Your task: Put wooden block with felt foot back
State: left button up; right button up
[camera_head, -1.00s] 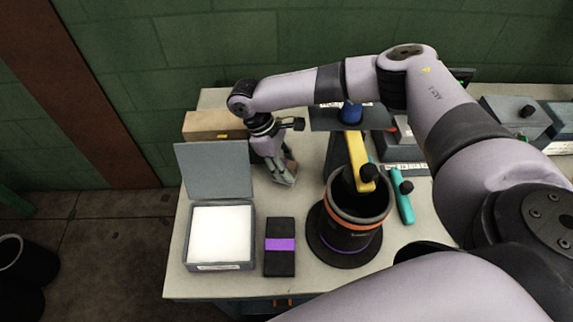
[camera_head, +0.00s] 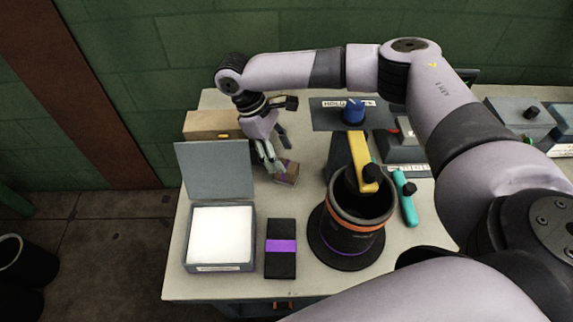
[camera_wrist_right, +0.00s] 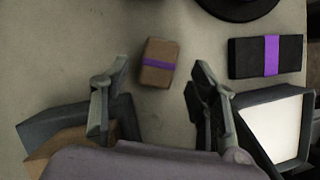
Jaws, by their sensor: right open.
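A small brown wooden block (camera_head: 287,173) with a purple band rests on the table, right of the open-lidded box. It also shows in the right wrist view (camera_wrist_right: 158,52), ahead of the fingers. My right gripper (camera_head: 279,156) is open and empty, just up and left of the block in the head view. In the wrist view its two fingers (camera_wrist_right: 158,72) are spread wide, with the block beyond the gap between them. I cannot make out a felt foot on the block. My left gripper is out of view.
A grey box (camera_head: 253,240) with a raised lid and white inside stands front left, beside a black block (camera_head: 281,262) with a purple band. A dark cup (camera_head: 350,232) holding a yellow-handled tool stands right. A long wooden block (camera_head: 208,124) lies at the back left.

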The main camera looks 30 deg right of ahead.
jog(key=v, duration=0.6)
jog(key=shift+r+b, duration=0.3)
jog(key=shift+b, duration=0.1)
jog(key=shift+w+a, duration=0.1)
